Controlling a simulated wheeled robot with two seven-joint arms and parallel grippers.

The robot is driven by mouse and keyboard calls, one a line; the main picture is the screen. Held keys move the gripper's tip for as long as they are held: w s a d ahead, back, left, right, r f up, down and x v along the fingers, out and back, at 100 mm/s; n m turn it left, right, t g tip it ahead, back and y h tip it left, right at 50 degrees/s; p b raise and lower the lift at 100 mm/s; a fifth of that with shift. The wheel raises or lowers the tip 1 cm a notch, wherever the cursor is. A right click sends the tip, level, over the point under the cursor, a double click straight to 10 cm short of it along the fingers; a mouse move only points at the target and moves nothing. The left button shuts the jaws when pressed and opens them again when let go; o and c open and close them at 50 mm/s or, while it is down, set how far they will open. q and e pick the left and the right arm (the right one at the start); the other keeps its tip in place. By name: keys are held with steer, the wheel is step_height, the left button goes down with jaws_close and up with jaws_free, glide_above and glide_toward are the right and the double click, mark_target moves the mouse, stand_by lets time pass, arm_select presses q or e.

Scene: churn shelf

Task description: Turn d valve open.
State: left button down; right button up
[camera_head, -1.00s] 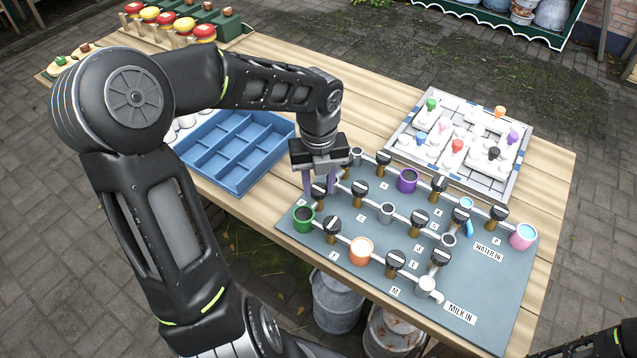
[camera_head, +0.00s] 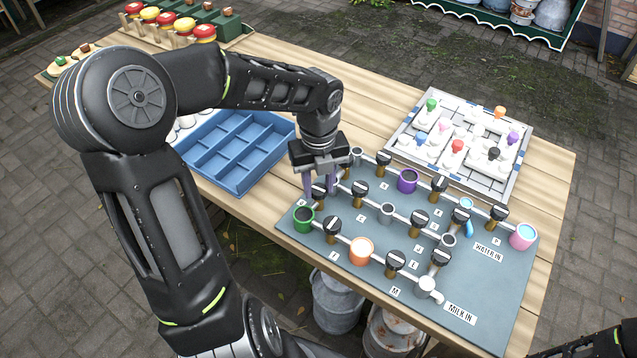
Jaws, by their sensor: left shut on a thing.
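A grey-blue board (camera_head: 468,275) with pipes, cups and several black-handled valves lies on the table. My left gripper (camera_head: 320,188) reaches down at the board's far left corner. Its purple-grey fingers are shut on a black valve handle (camera_head: 319,193), one finger on each side. The fingers partly hide this valve, and its letter label does not show. Another valve (camera_head: 332,225) stands just in front of it, beside a green cup (camera_head: 303,219). My right arm shows only at the bottom right edge; its gripper is out of view.
A blue compartment tray (camera_head: 240,150) lies left of the board. A white puzzle board (camera_head: 400,152) with coloured knobs lies behind it. A purple cup (camera_head: 407,181), an orange cup (camera_head: 361,251) and a pink cup (camera_head: 523,236) stand among the pipes.

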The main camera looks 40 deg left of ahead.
arm_select(q)
steer(key=n, duration=0.3)
steer(key=shift+n, duration=0.4)
steer(key=n+b, duration=0.1)
steer(key=n, duration=0.2)
steer(key=shift+n, duration=0.4)
steer(key=n+b, duration=0.1)
steer(key=n, duration=0.4)
steer(key=shift+f+b, duration=0.1)
steer(key=shift+b, duration=0.25)
steer(key=shift+n+b, duration=0.45)
steer(key=shift+n, duration=1.65)
steer(key=c, duration=1)
jaws_free()
steer(key=shift+o, duration=0.2)
